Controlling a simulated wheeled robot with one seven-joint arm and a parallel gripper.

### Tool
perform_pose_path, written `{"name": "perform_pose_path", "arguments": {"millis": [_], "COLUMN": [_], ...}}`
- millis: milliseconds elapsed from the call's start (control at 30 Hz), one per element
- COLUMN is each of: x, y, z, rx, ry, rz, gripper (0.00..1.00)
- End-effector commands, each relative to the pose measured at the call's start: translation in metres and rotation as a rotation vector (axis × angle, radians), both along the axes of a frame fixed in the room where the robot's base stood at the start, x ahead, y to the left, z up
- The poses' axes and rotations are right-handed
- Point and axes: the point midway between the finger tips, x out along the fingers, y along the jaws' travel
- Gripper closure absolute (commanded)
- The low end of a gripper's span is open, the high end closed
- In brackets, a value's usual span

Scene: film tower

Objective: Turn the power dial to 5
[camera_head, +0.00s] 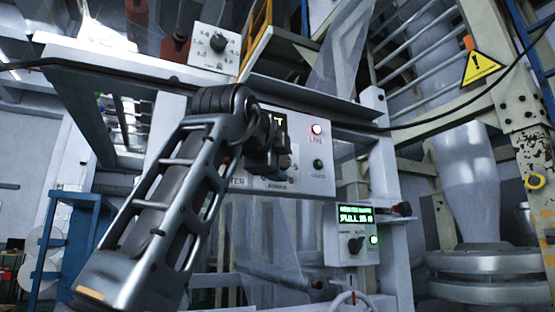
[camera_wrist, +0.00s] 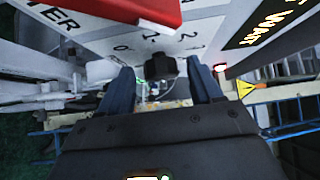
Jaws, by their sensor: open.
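My gripper (camera_wrist: 160,82) is open, with one dark finger on each side of the knob. I cannot tell whether the fingers touch it. The knob's pointer setting is not readable. In the head view my gripper (camera_head: 278,155) is in front of the grey control panel (camera_head: 340,150) and hides much of its dial area.
A lit red lamp (camera_head: 317,129) and a green button (camera_head: 318,164) are right of my gripper. A box with a green display (camera_head: 356,215) and its own knob (camera_head: 355,244) is lower right. Another dial (camera_head: 218,42) is above the shelf. A red part (camera_wrist: 135,12) crosses the wrist view's top.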

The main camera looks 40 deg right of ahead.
Motion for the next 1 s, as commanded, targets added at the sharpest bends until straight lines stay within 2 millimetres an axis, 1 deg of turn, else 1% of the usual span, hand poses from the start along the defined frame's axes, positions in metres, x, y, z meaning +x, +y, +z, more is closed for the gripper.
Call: {"name": "perform_pose_path", "arguments": {"millis": [167,267,500,633,767,1000], "x": [-0.002,-0.007,-0.027,-0.034,-0.038,-0.039], "y": [0.004,0.014,0.048,0.061,0.067,0.068], "z": [0.000,0.000,-0.001,-0.001,0.000,0.000], "rx": [-0.001,-0.003,-0.001,0.000,-0.001,0.000], "ry": [-0.001,-0.002,-0.002,0.000,0.000,0.000], "rz": [0.001,0.002,0.002,0.001,0.000,0.000], "gripper": [0.35,0.35,0.35,0.35,0.35,0.35]}}
